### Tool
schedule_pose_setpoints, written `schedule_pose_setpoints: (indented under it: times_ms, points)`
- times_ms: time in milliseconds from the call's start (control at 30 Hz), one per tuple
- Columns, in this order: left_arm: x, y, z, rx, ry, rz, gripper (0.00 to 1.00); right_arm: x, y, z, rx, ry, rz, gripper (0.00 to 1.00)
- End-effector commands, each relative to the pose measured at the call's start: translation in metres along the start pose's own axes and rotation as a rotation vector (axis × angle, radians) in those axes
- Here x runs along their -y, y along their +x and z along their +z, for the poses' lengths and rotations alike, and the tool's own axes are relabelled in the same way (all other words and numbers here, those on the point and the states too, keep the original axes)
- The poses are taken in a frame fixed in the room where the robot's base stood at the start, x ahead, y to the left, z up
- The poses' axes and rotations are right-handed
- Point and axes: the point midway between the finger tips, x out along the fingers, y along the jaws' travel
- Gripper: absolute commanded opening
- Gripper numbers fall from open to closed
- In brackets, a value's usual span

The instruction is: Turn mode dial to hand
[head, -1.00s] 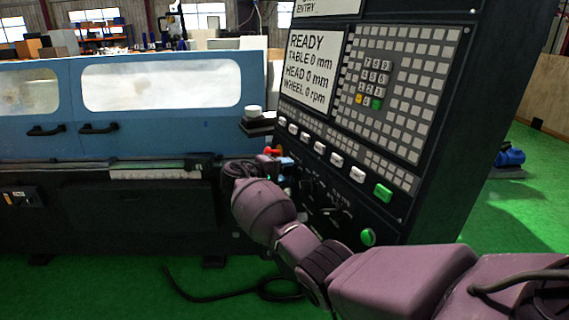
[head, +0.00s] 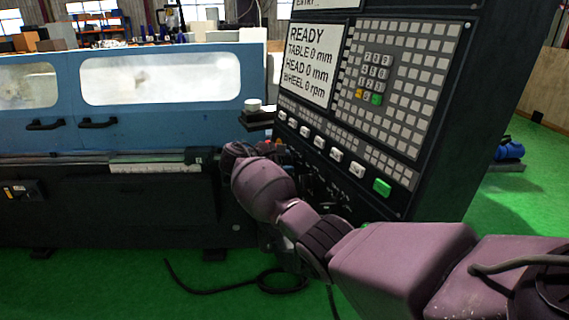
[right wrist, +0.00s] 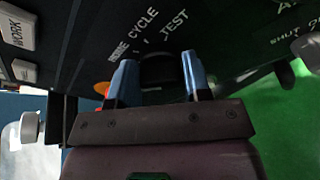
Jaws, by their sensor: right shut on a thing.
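The mode dial (right wrist: 158,70) is a dark round knob on the lower part of the black control panel, seen in the right wrist view. The labels CYCLE and TEST are printed above it; a label reading hand cannot be made out. My right gripper (right wrist: 159,80) has its two blue fingers on either side of the knob, shut on it. The knob's pointer direction is not clear. In the head view my right wrist hides the dial and the fingertips. My left gripper is not in view.
The control panel (head: 470,100) has a READY screen (head: 308,62), a keypad, a row of white buttons and a green button (head: 382,187). An orange-red part (right wrist: 101,88) sits beside the left finger. The blue grinder (head: 160,125) stands left. A cable (head: 225,288) lies on the green floor.

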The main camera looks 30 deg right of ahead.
Motion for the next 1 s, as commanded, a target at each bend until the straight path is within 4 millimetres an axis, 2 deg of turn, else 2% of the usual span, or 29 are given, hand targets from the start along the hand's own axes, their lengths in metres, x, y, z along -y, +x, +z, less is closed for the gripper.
schedule_pose_setpoints:
  times_ms: [300, 867, 900, 1000]
  points:
    - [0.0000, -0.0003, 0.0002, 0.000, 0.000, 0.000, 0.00, -0.0012, -0.0006, -0.0003, 0.000, -0.128, -0.026, 0.21]
    - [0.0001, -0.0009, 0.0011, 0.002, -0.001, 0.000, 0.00, -0.0010, -0.0006, -0.0006, -0.001, -0.158, -0.032, 0.21]
    - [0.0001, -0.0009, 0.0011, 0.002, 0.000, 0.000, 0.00, -0.0010, -0.0005, -0.0006, -0.001, -0.158, -0.032, 0.47]
    - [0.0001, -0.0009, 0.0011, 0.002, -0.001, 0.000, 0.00, -0.0010, -0.0005, -0.0005, -0.001, -0.157, -0.032, 0.63]
